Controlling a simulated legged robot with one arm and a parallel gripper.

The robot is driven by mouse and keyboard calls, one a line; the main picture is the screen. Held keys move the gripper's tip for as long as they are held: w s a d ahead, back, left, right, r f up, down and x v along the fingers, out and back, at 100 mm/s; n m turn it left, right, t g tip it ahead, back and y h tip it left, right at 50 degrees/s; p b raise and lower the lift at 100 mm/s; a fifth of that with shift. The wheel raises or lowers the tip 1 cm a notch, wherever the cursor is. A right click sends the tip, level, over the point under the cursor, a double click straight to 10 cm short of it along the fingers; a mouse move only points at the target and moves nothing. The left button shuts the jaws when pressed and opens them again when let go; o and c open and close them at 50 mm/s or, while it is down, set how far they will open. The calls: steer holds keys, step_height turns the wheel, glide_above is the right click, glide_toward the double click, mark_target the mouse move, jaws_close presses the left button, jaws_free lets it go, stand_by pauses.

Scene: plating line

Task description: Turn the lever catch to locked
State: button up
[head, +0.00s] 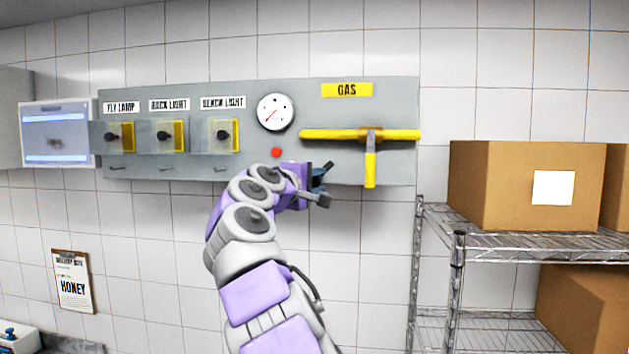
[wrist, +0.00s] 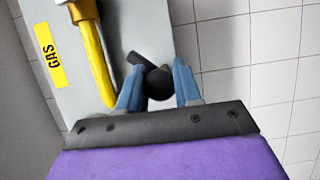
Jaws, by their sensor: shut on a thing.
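The lever catch (wrist: 158,80) is a small black lever with a round end, on the grey panel (wrist: 125,20) below the yellow gas pipe. In the wrist view its thin arm points up and left from between my blue fingers. My gripper (head: 322,178) is at the panel's lower edge, left of the yellow gas handle (head: 370,168). It also shows in the wrist view (wrist: 160,88), with its fingers on both sides of the lever's round end, shut on it. In the head view my gripper mostly hides the catch, and I see no lock marking.
A yellow GAS sign (head: 346,90) is above the yellow pipe (head: 330,134). A gauge (head: 276,112), a red dot (head: 276,152) and three covered switches are to the left. A wire shelf (head: 500,243) with cardboard boxes (head: 515,185) stands at right.

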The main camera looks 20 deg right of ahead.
steer(key=shift+w+f, duration=0.1)
steer(key=shift+f, duration=0.2)
steer(key=o, duration=1)
steer(key=shift+r, duration=0.15)
steer(key=shift+a, duration=0.1)
steer(key=b+v, duration=0.3)
steer(key=v, duration=1.4)
steer(key=shift+a, duration=0.1)
